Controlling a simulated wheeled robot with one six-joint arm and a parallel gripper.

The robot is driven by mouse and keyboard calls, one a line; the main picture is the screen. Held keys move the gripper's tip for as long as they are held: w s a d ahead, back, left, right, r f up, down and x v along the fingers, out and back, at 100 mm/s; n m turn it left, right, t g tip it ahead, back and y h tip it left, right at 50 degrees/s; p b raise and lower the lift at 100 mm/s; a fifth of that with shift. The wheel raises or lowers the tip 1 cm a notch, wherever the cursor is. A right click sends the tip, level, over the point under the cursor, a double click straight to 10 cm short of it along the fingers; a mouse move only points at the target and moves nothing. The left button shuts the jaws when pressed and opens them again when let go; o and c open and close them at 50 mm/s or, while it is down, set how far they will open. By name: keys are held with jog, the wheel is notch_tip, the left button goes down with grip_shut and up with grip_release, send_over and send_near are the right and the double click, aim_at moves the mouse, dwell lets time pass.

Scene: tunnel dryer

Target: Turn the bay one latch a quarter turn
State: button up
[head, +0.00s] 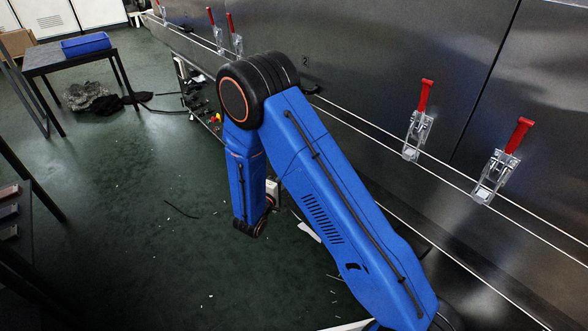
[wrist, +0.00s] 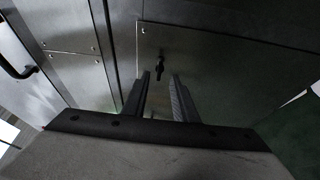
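In the wrist view a small dark latch (wrist: 160,63) sits on a grey metal panel (wrist: 215,65), its handle hanging roughly upright. I cannot read a bay number beside it. My gripper (wrist: 160,77) is open and empty, with its two fingers pointing toward the panel. The latch shows in the gap just beyond the fingertips; I cannot tell how far off it is. In the head view my blue arm hides this spot, and I cannot make out the latch or the fingers there.
Red-handled toggle clamps (head: 418,125) line the dryer wall (head: 380,70). A table (head: 75,58) with a blue tray (head: 86,44) stands at the back left. Cables and a dark heap (head: 95,98) lie beyond the open green floor (head: 140,200).

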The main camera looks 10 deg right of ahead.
jog(key=v, duration=1.1)
jog(key=shift+s+a, duration=0.25)
jog(key=shift+s, duration=0.1)
jog(key=shift+d, duration=0.1)
jog(key=s+d+r+m+g, duration=0.2)
jog(key=s+d+r+g, duration=0.25)
jog(key=d, duration=0.25)
jog(key=s+d+r+m+g, duration=0.35)
jog(key=d+r, duration=0.25)
jog(key=d, duration=0.2)
jog(key=s+d+r+m+g, duration=0.2)
jog(key=s+d+r+g, duration=0.25)
jog(key=d, duration=0.25)
jog(key=s+d+r+m+g+y, duration=0.1)
jog(key=s+d+r+y, duration=0.15)
jog(key=s, duration=0.25)
jog(key=s+d+r+m+g+y, duration=0.1)
jog(key=s+r+y, duration=0.15)
jog(key=s, duration=0.25)
jog(key=s+a+r+t+y, duration=0.3)
jog(key=s+r+t+y, duration=0.2)
jog(key=s, duration=0.4)
jog(key=shift+s+a+r+y, duration=0.25)
jog(key=shift+r+y, duration=0.45)
